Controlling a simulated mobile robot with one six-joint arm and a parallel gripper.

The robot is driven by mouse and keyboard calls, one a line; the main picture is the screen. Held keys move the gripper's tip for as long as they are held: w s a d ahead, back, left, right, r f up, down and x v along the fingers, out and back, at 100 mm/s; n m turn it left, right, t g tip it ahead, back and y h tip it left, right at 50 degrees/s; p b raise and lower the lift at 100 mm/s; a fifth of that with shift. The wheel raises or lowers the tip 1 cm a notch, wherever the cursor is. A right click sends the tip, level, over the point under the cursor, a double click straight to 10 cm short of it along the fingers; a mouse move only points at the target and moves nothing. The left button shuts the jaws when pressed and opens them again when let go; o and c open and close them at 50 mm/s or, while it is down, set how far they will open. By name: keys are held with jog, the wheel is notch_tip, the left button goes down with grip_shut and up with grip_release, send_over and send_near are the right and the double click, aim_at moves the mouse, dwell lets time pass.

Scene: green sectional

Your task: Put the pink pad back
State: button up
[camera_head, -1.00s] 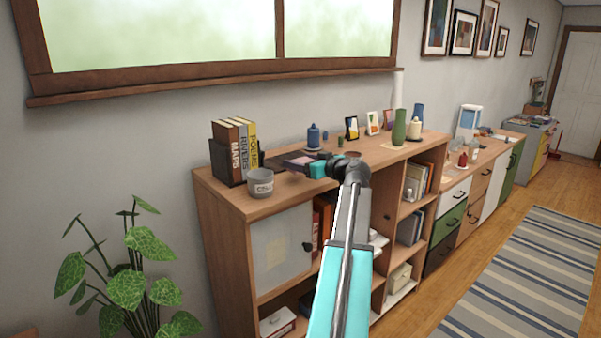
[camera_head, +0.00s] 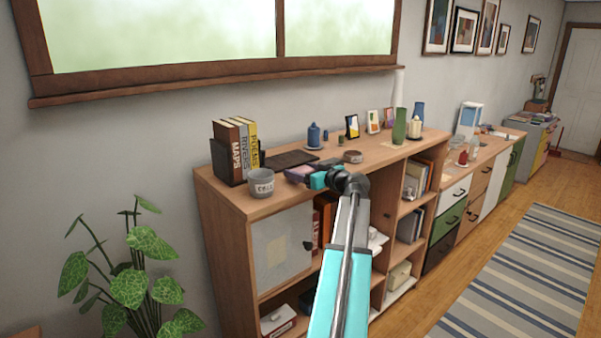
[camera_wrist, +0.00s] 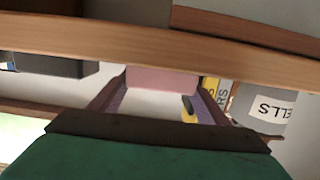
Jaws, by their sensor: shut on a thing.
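The pink pad (camera_head: 299,172) is small and flat and sits at the end of my gripper (camera_head: 304,176), near the front edge of the cabinet top. In the wrist view the pink pad (camera_wrist: 162,79) lies between the tips of my gripper's two fingers (camera_wrist: 160,88), which are shut on it. The pad appears to be held at the cabinet's front edge; its height over the wood is hard to tell. Part of it is hidden by the fingers.
A dark flat mat (camera_head: 291,159) lies behind the pad. A brown bowl (camera_head: 352,157) and a blue bottle (camera_head: 314,136) stand nearby. Bare wood (camera_head: 385,155) shows to the right.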

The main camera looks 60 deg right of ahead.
jog(key=shift+f, duration=0.15)
jog(key=o, duration=1)
jog(key=shift+o, duration=0.2)
jog(key=shift+r, duration=0.25)
jog(key=shift+s+a+f, duration=0.1)
jog(key=shift+s, duration=0.2)
jog(key=b+v, duration=0.3)
jog(key=v, duration=0.8)
jog(key=shift+s, duration=0.15)
jog(key=shift+a, duration=0.1)
jog(key=shift+s, duration=0.1)
